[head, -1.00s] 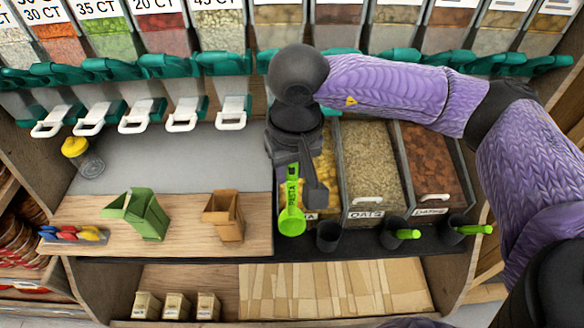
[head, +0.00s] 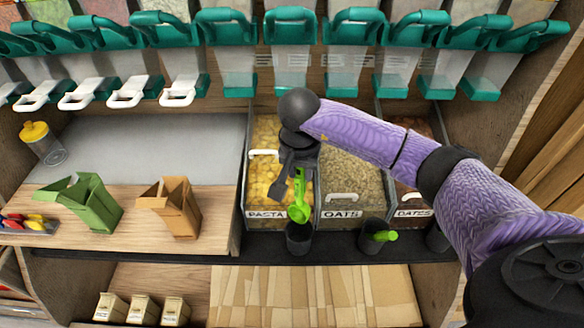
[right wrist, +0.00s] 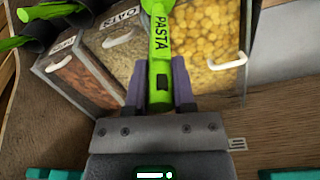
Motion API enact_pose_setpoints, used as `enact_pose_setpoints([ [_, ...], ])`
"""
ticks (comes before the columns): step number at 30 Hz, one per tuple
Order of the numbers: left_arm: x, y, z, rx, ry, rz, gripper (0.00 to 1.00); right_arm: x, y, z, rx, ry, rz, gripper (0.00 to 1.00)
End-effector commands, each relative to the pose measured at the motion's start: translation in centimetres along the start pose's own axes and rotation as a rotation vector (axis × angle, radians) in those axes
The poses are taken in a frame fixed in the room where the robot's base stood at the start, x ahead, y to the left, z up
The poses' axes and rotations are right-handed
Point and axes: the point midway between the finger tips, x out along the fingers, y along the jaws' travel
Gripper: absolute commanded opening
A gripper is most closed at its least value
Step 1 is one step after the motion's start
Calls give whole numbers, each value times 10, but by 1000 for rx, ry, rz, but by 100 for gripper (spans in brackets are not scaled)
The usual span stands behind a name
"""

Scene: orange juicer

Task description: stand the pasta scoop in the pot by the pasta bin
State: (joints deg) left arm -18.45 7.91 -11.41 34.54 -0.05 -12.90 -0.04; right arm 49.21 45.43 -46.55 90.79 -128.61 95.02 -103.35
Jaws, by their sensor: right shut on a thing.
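The green pasta scoop (head: 299,204), marked PASTA in the right wrist view (right wrist: 159,45), hangs roughly upright from my right gripper (head: 297,172). In the right wrist view the gripper's fingers (right wrist: 158,88) are shut on the scoop's handle. The small black pot (head: 298,240) stands in front of the pasta bin (head: 266,214). The scoop's lower end shows just over the pot's rim in the head view; I cannot tell whether it is inside. My left gripper is not in view.
The oats bin (head: 342,213) and dates bin (head: 413,212) stand to the right. Another black pot (head: 372,238) holds a green-handled scoop. A brown paper bag (head: 172,208) and a green bag (head: 92,205) stand on the wooden board at left. Dispensers with teal handles line the back.

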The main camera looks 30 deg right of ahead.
Motion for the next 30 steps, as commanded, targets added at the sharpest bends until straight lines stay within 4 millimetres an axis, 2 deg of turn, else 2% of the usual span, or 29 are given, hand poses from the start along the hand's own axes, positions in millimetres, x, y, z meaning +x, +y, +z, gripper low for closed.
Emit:
enact_pose_setpoints([
  [15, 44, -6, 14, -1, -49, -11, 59, 61, 0, 10, -4, -1, 1, 0],
  [30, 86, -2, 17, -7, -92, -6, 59, 116, 0, 18, -4, -2, 2, 0],
])
